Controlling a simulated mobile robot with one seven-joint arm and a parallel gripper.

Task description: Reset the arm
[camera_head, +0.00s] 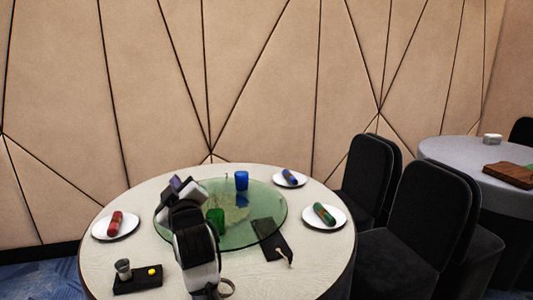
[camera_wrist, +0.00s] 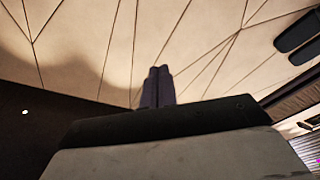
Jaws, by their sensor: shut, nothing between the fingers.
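My gripper (camera_wrist: 158,86) shows in the wrist view as two dark fingers side by side, touching each other with nothing between them. It points toward the beige panelled wall. In the head view my arm rises in front of the round table (camera_head: 105,257), and its end is above the glass turntable (camera_head: 262,205). The fingers are hard to make out in the head view. My arm hides part of the turntable and of the table's front.
A black tray (camera_head: 128,286) is at front left. Black chairs (camera_head: 420,215) and a second table (camera_head: 450,150) are at right.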

